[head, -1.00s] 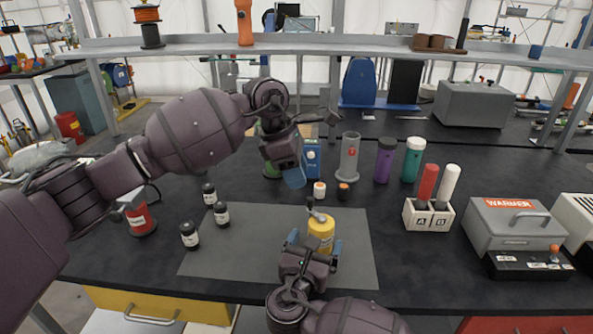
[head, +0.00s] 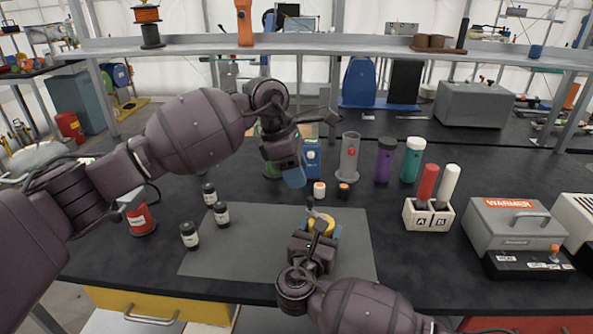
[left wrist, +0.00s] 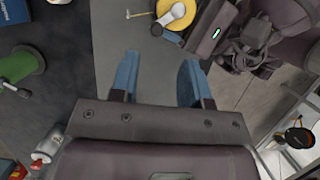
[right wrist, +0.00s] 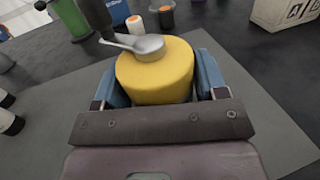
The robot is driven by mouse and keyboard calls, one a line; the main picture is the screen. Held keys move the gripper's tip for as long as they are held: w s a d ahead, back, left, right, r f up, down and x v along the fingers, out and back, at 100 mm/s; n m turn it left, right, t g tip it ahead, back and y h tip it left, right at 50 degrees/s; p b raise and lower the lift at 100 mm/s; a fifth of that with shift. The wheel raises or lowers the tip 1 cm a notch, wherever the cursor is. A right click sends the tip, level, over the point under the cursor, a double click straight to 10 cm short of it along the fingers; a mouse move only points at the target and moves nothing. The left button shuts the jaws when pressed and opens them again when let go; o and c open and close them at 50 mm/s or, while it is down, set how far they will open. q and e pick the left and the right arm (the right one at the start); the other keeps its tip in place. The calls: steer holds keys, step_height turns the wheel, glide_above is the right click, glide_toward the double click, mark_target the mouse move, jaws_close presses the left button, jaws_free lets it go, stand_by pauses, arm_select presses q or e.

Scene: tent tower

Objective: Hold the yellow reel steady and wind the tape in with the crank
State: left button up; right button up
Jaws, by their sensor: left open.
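The yellow reel (head: 328,224) stands upright on a grey mat (head: 250,265), its grey crank (head: 320,212) on top. In the right wrist view the reel (right wrist: 158,80) sits between the blue fingers of my right gripper (right wrist: 160,80), one finger beside each side. Whether both fingers press on it is unclear. My left gripper (head: 292,174) hangs behind and left of the reel, above the table, open and empty. The left wrist view shows the reel (left wrist: 182,32) and crank (left wrist: 168,17) beyond its open fingers (left wrist: 158,75).
Behind the reel are a white-and-orange jar (head: 319,190), a grey cylinder (head: 349,158) and a blue box (head: 312,158). A white rack (head: 428,216) and a warmer (head: 512,226) stand right. The mat's front left is clear.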

steer(key=c, duration=0.8)
arm_select(q)
step_height(320, 180, up, 4)
steer(key=r+n+y, duration=0.1)
steer(key=n+y, duration=0.3)
steer(key=n, duration=1.4)
glide_above(311, 197)
step_height(311, 197, down, 12)
steer(key=shift+f, duration=0.25)
